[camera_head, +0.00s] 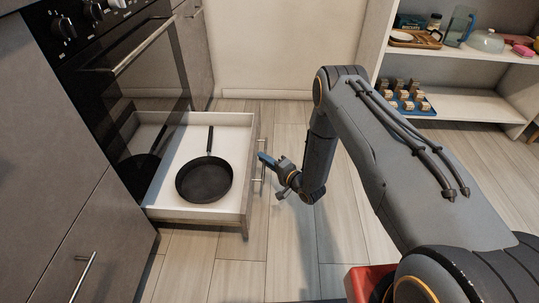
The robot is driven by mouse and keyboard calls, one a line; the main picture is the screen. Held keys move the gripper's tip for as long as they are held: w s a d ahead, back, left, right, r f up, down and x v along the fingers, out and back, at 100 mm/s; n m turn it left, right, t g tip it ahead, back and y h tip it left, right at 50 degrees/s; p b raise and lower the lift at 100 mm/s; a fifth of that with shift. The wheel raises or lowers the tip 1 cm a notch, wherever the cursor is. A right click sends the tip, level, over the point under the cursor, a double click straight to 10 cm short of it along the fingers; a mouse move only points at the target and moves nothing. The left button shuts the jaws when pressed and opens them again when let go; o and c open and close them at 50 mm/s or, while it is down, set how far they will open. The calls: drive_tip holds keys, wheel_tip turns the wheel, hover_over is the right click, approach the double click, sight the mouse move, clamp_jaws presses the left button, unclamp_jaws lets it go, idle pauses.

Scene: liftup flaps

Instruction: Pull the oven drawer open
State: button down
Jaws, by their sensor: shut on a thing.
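The oven drawer (247,186) stands pulled out below the oven, at the left of the head view. Its white inside shows, with a black frying pan (205,181) lying in it, handle toward the back. A metal bar handle (263,172) runs along the drawer's front. My gripper (266,161) is at the drawer front, shut on the handle. The fingertips are small in view and partly overlap the handle.
The black oven door (140,85) with its long bar handle is above the drawer and looks shut. Grey cabinets flank the oven. An open shelf (470,98) with kitchen items stands at the upper right. The wooden floor (225,262) before the drawer is clear.

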drive_tip(key=shift+s+d, duration=0.15)
drive_tip(key=shift+d, duration=0.3)
drive_tip(key=c, duration=2.1)
unclamp_jaws()
drive_tip(key=shift+d, duration=0.1)
drive_tip(key=p+v, duration=0.2)
drive_tip(key=v, duration=0.5)
drive_tip(key=shift+s+d+p, duration=0.2)
drive_tip(key=shift+s+p, duration=0.1)
drive_tip(key=shift+p, duration=0.1)
